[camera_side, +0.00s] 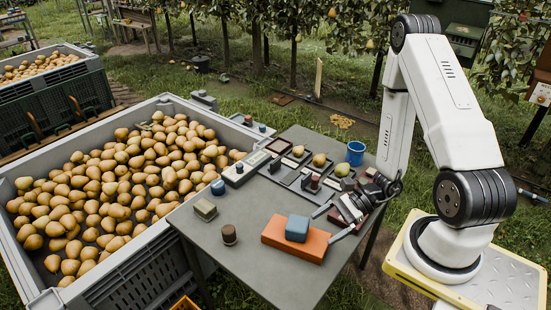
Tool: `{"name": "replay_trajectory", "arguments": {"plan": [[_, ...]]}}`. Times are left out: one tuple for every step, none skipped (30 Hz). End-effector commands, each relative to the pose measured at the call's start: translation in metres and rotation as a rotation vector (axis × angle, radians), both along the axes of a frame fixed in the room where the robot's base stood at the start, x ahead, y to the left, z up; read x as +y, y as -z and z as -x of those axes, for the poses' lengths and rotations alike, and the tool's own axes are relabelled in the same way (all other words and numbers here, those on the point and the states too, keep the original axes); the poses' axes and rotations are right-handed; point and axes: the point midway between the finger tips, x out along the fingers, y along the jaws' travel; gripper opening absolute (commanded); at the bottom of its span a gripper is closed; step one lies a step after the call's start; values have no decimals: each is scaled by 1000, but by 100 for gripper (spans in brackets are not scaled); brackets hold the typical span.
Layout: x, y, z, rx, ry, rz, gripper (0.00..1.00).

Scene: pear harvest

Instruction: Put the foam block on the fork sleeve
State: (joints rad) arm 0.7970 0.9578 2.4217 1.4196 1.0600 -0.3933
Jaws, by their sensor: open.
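A blue-grey block (297,228), which looks like the foam block, rests on top of a long orange block (278,243), which looks like the fork sleeve. The orange block lies flat near the front right edge of the grey table (222,252). My gripper (326,226) is open and empty, just right of the blue block and apart from it. Its fingers point left toward the blue block. Part of the orange block's top is hidden under the blue block.
A small olive block (205,209) and a brown cylinder (229,235) stand left on the table. Behind are a tray (292,177) with pears, a handheld device (245,168) and a blue cup (355,153). A large crate (125,253) of pears borders the table's left.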

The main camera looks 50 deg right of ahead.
Motion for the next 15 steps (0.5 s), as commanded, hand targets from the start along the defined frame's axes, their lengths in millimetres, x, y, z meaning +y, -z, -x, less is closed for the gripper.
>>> {"name": "replay_trajectory", "arguments": {"plan": [[6, -7, 2, -11, -98, 38, 100], [9, -10, 4, -13, -153, 59, 100], [13, -14, 7, -18, -227, 92, 100], [16, -16, 10, -22, -283, 116, 100], [17, -19, 12, -26, -338, 142, 100], [19, -22, 15, -34, -409, 179, 100], [20, -25, 17, -40, -462, 207, 100], [21, -27, 19, -47, -515, 236, 100], [22, -30, 21, -58, -584, 278, 100], [22, -32, 23, -66, -634, 309, 100], [22, -34, 24, -75, -684, 342, 100], [21, -37, 25, -89, -750, 387, 100], [20, -39, 26, -100, -798, 422, 100], [19, -41, 26, -114, -846, 458, 100], [18, -45, 25, -132, -906, 508, 100]]}}
